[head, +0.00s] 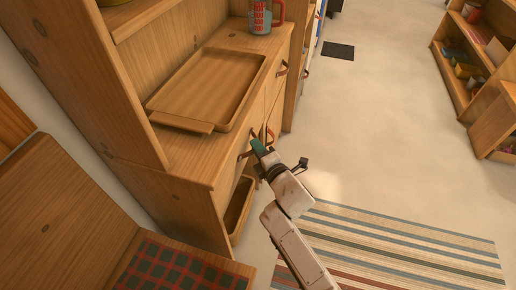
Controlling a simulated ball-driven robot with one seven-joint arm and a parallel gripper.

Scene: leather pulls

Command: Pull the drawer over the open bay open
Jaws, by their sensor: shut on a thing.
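The wooden cabinet (190,158) stands at the left of the head view, with a drawer front (232,176) under its worktop. Below that drawer is the open bay (239,208). A brown leather pull (245,155) shows at the drawer front, beside the teal fingertips of my gripper (259,147). My gripper is shut on this pull, though the fingers partly hide the grip. The drawer looks about flush with the cabinet face, but the steep angle makes a small gap hard to tell.
More leather pulls (282,70) are farther along the cabinet. A bench with a plaid cushion (180,270) is at the lower left. A striped rug (400,245) lies on otherwise clear floor.

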